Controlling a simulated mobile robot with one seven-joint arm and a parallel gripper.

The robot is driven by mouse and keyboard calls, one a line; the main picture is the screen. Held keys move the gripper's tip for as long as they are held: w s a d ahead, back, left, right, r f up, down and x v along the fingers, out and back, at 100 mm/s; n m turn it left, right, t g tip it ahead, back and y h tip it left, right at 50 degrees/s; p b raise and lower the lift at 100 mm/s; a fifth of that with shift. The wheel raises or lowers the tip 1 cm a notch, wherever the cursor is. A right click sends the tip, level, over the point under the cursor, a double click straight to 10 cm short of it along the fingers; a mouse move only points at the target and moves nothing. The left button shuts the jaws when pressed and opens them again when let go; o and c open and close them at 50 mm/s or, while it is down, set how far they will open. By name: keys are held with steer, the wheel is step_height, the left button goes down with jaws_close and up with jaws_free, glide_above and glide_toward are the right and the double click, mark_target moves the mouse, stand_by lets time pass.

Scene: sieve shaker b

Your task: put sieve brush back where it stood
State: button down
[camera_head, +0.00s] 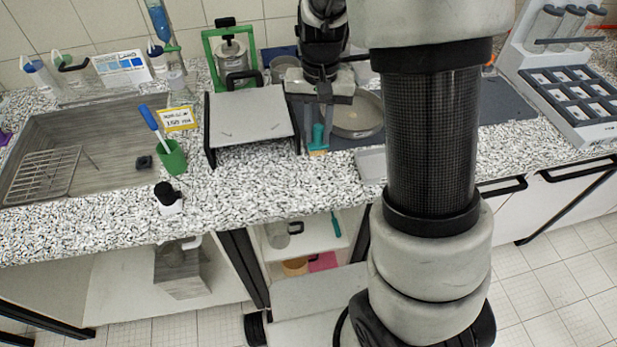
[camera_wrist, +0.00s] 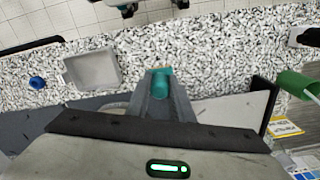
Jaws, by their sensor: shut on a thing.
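The sieve brush (camera_head: 318,138) has a teal handle and a tan lower end. In the head view it hangs upright below my gripper (camera_head: 321,112), between the grey platform and the round sieve pan. My gripper is shut on the brush. In the wrist view the teal handle end (camera_wrist: 161,84) shows between the fingers (camera_wrist: 163,103). The brush's lower end is at or just above the speckled counter; I cannot tell whether it touches.
The grey platform (camera_head: 250,115) stands close on the left, and the sieve pan (camera_head: 358,122) close on the right. A shallow grey tray (camera_wrist: 92,69) lies nearby. A green cup (camera_head: 172,158) stands farther left. Speckled counter (camera_head: 255,180) in front is clear.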

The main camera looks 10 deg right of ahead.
step_height(320, 180, down, 10)
steer(key=shift+r, duration=0.15)
stand_by(0.3)
steer(key=shift+f, duration=0.25)
steer(key=c, duration=1.6)
jaws_free()
steer(key=shift+r, duration=0.1)
steer(key=shift+o, duration=0.2)
